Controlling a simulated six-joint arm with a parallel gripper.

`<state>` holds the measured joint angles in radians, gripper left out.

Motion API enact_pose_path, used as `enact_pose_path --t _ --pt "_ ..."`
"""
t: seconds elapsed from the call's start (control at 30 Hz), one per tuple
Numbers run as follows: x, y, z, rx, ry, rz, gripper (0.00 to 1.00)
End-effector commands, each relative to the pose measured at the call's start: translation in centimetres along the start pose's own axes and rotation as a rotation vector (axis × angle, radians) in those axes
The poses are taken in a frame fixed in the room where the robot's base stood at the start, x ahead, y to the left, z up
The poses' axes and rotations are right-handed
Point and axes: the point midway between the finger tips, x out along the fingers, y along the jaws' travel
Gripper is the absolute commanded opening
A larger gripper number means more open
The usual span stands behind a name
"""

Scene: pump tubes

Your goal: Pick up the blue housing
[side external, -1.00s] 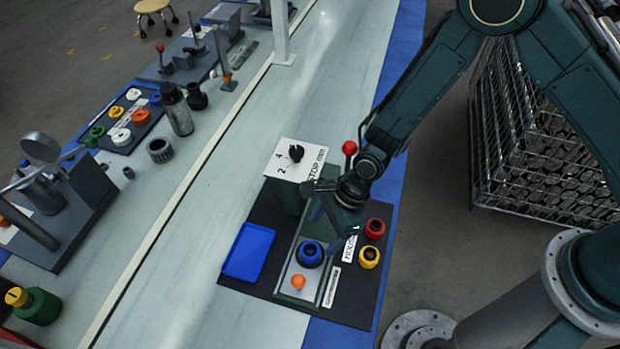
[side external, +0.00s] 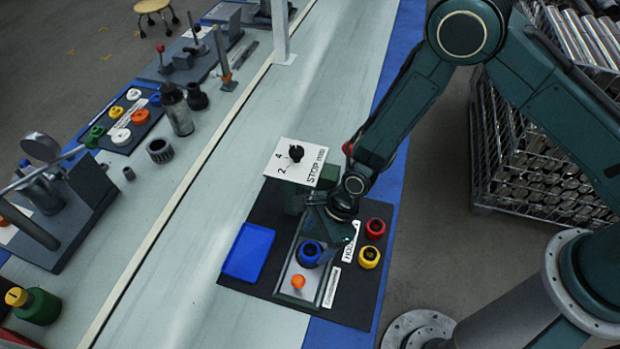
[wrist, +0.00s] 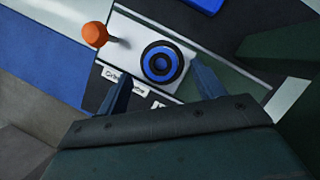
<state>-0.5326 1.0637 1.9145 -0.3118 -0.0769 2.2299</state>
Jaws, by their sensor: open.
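The blue housing (side external: 307,254) is a round blue ring with a dark centre. It stands on the light plate of the fixture, and in the wrist view the housing (wrist: 162,63) shows from above, close to the gap between my fingers. My gripper (side external: 338,246) is open and empty, just right of and above the housing in the side view. In the wrist view the fingertips (wrist: 162,84) lie to either side of and slightly below the ring. Whether they touch it I cannot tell.
An orange knob (side external: 298,282) is close to the housing on the same fixture. A red housing (side external: 375,228) and a yellow one (side external: 369,257) stand to the right. An empty-looking blue tray (side external: 248,252) lies left. A dial card (side external: 297,162) stands behind.

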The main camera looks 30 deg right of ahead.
Motion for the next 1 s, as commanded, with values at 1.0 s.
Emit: enact_pose_path --t 1.0 --pt "3.2 0.0 0.0 -0.001 0.000 0.000 0.46"
